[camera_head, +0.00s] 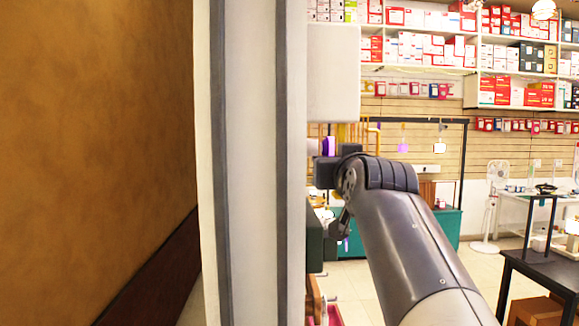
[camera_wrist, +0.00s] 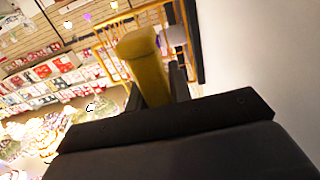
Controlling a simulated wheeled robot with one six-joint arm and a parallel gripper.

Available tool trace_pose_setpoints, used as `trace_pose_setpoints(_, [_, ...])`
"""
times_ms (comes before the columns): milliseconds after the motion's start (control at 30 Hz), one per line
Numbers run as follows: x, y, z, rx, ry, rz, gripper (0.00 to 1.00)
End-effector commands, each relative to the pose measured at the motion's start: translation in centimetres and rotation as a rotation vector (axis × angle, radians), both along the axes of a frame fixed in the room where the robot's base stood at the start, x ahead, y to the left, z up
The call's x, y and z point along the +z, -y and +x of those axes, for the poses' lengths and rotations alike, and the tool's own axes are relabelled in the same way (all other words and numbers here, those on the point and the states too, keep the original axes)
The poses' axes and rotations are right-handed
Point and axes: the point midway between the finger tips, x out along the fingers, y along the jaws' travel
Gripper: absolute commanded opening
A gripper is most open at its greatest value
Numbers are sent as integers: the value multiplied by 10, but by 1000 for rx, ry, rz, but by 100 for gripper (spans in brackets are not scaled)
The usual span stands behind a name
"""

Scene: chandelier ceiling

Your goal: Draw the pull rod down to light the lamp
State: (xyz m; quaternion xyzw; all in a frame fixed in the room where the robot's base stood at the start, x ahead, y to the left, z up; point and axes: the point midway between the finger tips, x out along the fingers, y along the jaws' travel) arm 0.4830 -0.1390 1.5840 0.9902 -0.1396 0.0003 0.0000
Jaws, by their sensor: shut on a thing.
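A mustard-yellow rod (camera_wrist: 148,68) with a wider rounded end stands between the two dark fingers of my gripper (camera_wrist: 153,82) in the wrist view. My gripper is shut on it. The rod's far end and its attachment are hidden. In the head view my dark wrist and arm reach up from the lower right beside a pale column, and the fingers are too small to make out clearly. A pale rounded shade (camera_wrist: 177,36) shows just behind the rod in the wrist view; I cannot tell whether it is the lamp or whether it is lit.
A pale grey-striped column (camera_head: 248,160) fills the head view's centre-left, close to my arm. A white panel (camera_head: 333,75) hangs above my wrist. A yellow frame (camera_wrist: 118,40) stands behind the rod. A black table (camera_head: 545,268) is at right. Stocked shelves (camera_head: 430,70) line the back wall.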

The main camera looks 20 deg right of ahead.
Motion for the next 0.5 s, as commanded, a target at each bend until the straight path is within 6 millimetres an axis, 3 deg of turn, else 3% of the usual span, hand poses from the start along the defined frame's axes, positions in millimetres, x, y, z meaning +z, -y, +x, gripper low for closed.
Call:
trace_pose_setpoints(367, [7,0,0,0,-3,1,0])
trace_pose_setpoints(400, [7,0,0,0,-3,1,22])
trace_pose_setpoints(500, [7,0,0,0,-2,1,30])
